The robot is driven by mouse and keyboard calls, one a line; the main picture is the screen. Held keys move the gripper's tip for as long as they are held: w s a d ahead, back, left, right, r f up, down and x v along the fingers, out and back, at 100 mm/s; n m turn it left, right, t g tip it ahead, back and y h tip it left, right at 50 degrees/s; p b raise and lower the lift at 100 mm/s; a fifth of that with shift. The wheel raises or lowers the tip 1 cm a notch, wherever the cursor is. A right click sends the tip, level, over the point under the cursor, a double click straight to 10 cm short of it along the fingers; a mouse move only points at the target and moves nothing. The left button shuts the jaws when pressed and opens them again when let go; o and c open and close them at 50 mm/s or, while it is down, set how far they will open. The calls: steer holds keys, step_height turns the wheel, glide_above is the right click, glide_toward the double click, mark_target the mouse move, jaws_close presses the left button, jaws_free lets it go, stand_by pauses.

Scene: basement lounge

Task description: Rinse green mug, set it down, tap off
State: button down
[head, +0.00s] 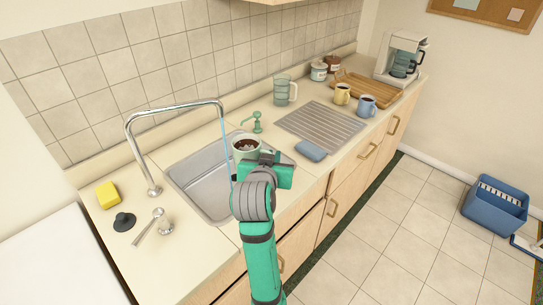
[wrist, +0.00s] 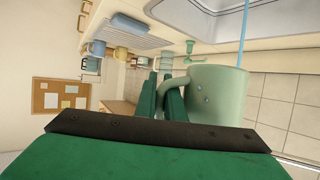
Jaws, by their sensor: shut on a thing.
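The green mug (head: 246,148) is held over the right part of the sink (head: 195,178), with dark brown matter visible inside it. It also shows in the wrist view (wrist: 218,95), with a few drop-like spots on its side. My gripper (wrist: 165,100) is shut on the mug's handle; in the head view its fingertips are largely hidden. The tap (head: 128,120) is running. Its thin stream (head: 226,140) falls just left of the mug in the head view; whether it touches the mug is unclear.
A ridged drainboard (head: 320,124) lies right of the sink, with a blue cloth (head: 310,150) at its near edge. A soap pump (head: 257,122) stands behind the sink. Yellow (head: 342,93) and blue (head: 366,106) mugs stand beyond. A sponge (head: 108,195) and black stopper (head: 124,222) sit left.

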steer(key=w+a+f, duration=0.1)
steer(key=w+a, duration=0.8)
steer(key=w, duration=0.1)
steer(key=shift+w+a+f, duration=0.15)
steer(key=shift+w+f, duration=0.25)
stand_by(1.0)
steer(key=s+d, duration=0.7)
steer(key=s, duration=0.1)
stand_by(0.3)
